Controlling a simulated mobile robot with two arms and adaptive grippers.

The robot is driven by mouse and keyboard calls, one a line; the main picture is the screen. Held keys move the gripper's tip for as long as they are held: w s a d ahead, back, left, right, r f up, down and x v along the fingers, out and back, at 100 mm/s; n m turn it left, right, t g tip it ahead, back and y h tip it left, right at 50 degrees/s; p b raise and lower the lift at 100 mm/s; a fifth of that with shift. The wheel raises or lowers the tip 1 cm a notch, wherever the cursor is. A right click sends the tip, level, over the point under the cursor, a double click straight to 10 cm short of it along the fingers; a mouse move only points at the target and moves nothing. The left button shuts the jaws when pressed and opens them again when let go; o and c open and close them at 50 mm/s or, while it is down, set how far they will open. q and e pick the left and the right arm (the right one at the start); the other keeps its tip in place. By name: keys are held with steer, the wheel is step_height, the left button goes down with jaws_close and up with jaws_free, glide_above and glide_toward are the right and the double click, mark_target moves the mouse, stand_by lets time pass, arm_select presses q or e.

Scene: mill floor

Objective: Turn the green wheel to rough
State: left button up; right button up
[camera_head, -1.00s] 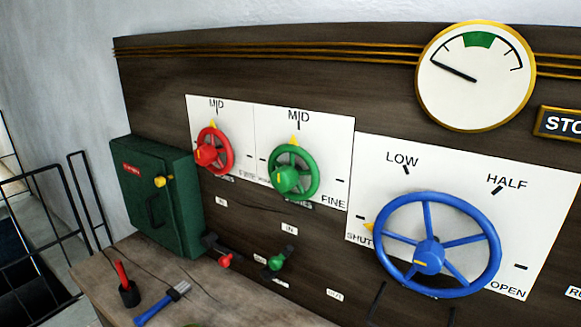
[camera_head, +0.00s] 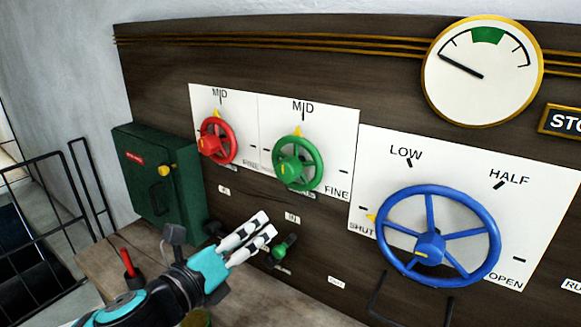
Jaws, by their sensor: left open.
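The green wheel (camera_head: 311,174) is on a white plate in the middle of the dark wooden panel. Its yellow pointer is at the top, by the MID mark; FINE is marked at the plate's lower right. The rough label is not readable. My left gripper (camera_head: 267,226) is open, with pale fingers pointing up and right. It is below and left of the green wheel, apart from it, just left of the green-knobbed lever (camera_head: 286,245). My right gripper is not in view.
A red wheel (camera_head: 230,142) is left of the green one and a large blue wheel (camera_head: 490,243) is to the right. A round gauge (camera_head: 490,90) is above. A green box (camera_head: 146,188) stands at left. A wooden bench (camera_head: 102,257) runs below.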

mark_target(282, 173)
arm_select(q)
step_height(282, 173, up, 6)
steer(key=a+m+h, duration=0.2)
steer(key=m, duration=0.5)
steer(key=p+x, duration=0.1)
steer(key=x, duration=0.4)
steer(key=p+x, duration=0.2)
steer(key=x, duration=0.3)
steer(key=p+x, duration=0.1)
steer(key=x, duration=0.5)
steer(key=shift+w+a+f, duration=0.15)
steer(key=shift+w+f, duration=0.1)
steer(key=shift+f, duration=0.05)
steer(key=shift+w+d+f+p, duration=0.1)
steer(key=shift+w+d+p, duration=0.25)
steer(key=shift+w, duration=0.2)
steer(key=shift+c, duration=0.3)
steer(key=c, duration=1.1)
